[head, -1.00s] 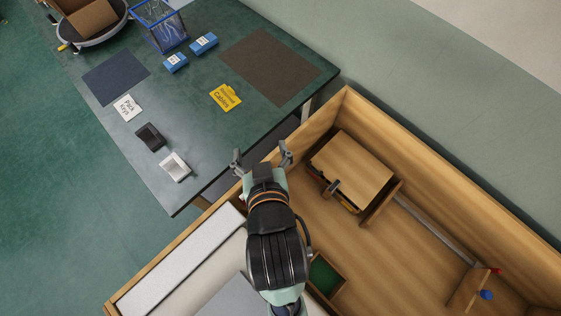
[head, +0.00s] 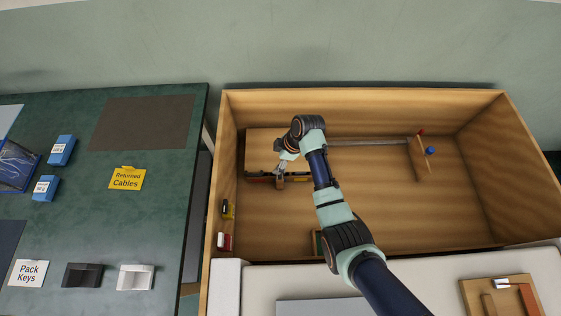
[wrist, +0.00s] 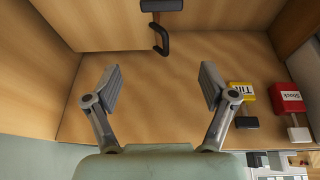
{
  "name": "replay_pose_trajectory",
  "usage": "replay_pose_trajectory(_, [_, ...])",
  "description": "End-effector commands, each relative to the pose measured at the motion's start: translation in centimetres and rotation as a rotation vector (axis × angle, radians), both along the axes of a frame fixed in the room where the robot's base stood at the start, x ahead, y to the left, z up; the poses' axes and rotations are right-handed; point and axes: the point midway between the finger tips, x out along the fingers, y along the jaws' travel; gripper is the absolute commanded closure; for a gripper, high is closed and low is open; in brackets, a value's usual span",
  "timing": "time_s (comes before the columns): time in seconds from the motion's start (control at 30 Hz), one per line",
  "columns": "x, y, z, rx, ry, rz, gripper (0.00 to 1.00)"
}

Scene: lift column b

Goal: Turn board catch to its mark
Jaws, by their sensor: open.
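My gripper (wrist: 160,86) is open and empty in the wrist view, its two grey pads wide apart over the bare wooden floor of a box. Ahead of it, at the top of that view, a dark curved handle (wrist: 162,42) hangs at the edge of a raised wooden panel (wrist: 95,22); the pads are apart from it. In the head view my gripper (head: 284,165) is beside a small brown upright piece (head: 280,180) at the panel's front edge. A separate wooden board (head: 484,290) at the lower right carries a pale metal piece and a red-orange strip. I cannot tell which piece is the catch.
The wooden box has high walls (head: 360,97). A divider with red and blue knobs (head: 431,151) is farther right. A green table (head: 130,225) adjoins the left.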

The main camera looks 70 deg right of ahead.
Motion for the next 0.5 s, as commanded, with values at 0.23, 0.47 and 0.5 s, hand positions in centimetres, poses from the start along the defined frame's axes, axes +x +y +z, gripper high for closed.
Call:
replay_pose_trajectory(0.23, [-3.8, -2.2, -2.3, 0.056, 0.005, 0.037, 0.17])
replay_pose_trajectory(0.47, [-2.9, -1.7, -5.1, 0.057, 0.006, 0.039, 0.17])
replay_pose_trajectory(0.5, [-2.6, -1.5, -6.0, 0.057, 0.007, 0.038, 0.17])
